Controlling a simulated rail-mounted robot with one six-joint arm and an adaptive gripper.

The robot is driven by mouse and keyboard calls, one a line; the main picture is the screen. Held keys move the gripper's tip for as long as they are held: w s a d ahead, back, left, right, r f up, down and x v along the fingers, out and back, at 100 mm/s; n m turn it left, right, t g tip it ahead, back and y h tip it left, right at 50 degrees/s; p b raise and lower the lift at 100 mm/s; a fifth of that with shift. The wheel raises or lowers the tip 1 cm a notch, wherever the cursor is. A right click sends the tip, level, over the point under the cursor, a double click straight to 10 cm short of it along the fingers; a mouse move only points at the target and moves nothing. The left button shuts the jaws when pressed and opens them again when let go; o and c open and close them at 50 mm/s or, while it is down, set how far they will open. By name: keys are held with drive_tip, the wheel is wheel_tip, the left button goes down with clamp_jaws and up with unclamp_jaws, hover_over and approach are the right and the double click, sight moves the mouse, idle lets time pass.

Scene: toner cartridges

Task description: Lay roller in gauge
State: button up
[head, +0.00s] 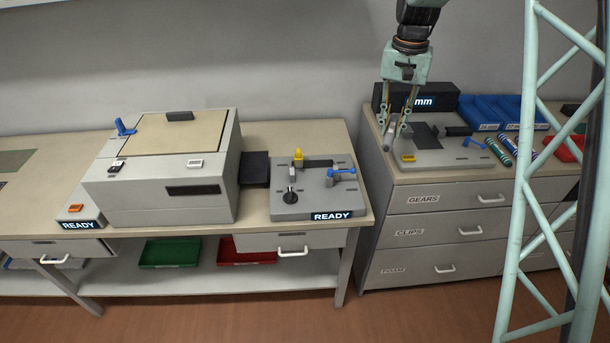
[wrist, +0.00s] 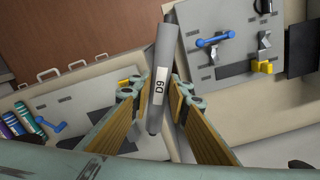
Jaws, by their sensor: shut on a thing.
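The roller (wrist: 164,60) is a dark grey rod labelled D9. In the wrist view it runs lengthwise between the fingertips of my gripper (wrist: 160,92), which is shut on it. In the head view the roller (head: 388,140) hangs tilted below my gripper (head: 396,130), over the left end of the gauge. The gauge (head: 433,158) is a grey plate with a dark block, a blue lever and an orange button, on the drawer cabinet at right. A black display reading "mm" (head: 432,99) stands behind it. In the wrist view the gauge (wrist: 85,95) lies left of the roller, partly hidden by a finger.
A fixture with a blue lever (head: 318,192) and a READY sign stands on the left bench beside a large grey machine (head: 165,185). Blue bins (head: 485,112) and several coloured tubes (head: 500,152) lie right of the gauge. A gap separates bench and cabinet.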

drive_tip(key=shift+a, duration=0.1)
idle(0.4)
drive_tip(key=a+f+n+p, duration=0.2)
drive_tip(key=a+n+p, duration=0.1)
drive_tip(key=a+n, duration=0.8)
drive_tip(key=s+a+f+n+p, duration=0.1)
drive_tip(key=a+f+n+p, duration=0.2)
drive_tip(key=a+n, duration=0.8)
drive_tip(key=shift+s+a+n+p, duration=0.15)
drive_tip(key=shift+a+n+p, duration=0.2)
drive_tip(key=shift+n, duration=0.15)
drive_tip(key=shift+f, duration=0.1)
drive_tip(key=shift+f, duration=3)
drive_tip(key=shift+f, duration=1.85)
